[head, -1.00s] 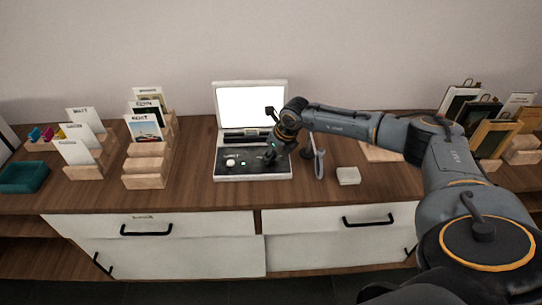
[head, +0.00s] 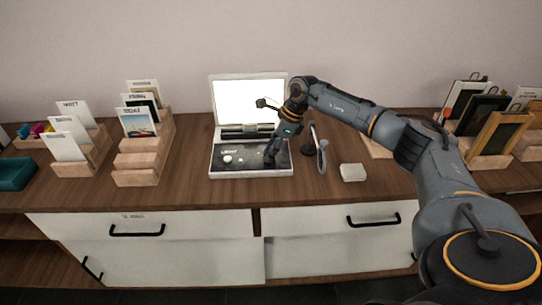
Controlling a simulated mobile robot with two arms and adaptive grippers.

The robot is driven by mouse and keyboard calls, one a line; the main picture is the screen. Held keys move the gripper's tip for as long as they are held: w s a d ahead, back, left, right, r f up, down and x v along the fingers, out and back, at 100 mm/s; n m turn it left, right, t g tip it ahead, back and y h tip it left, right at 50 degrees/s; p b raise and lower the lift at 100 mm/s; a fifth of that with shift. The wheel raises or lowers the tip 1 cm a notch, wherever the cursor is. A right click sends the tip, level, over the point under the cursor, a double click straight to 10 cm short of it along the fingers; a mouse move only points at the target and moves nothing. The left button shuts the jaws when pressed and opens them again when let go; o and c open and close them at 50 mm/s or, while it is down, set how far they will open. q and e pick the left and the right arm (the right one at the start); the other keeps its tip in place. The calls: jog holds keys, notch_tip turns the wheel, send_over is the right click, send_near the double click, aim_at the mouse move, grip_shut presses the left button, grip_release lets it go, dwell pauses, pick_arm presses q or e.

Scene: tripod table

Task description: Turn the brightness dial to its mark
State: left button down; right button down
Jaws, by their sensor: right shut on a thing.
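A light box with a bright white upright screen (head: 249,101) and a dark control panel (head: 245,169) in a white frame stands on the wooden cabinet top. A round white knob (head: 227,159) shows on the panel's left half, with small lettering above it that I cannot read surely. My right gripper (head: 270,158) reaches down onto the panel's right half. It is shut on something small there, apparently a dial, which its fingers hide. The dial's mark and pointer cannot be made out. My left gripper is out of view.
A grey upright handle-like thing (head: 321,156) stands close to the right of the panel, beside a white block (head: 353,172). Wooden card racks (head: 137,174) stand at left and framed pictures (head: 498,136) at right. The wood in front of the panel is clear.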

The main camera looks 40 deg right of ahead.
jog(key=shift+w+n+b, duration=0.1)
jog(key=shift+n+b, duration=0.35)
jog(key=shift+n, duration=0.25)
jog(key=shift+g, duration=0.3)
jog(key=c, duration=1)
grip_release()
jog(key=v, duration=1.2)
jog(key=shift+d, duration=0.1)
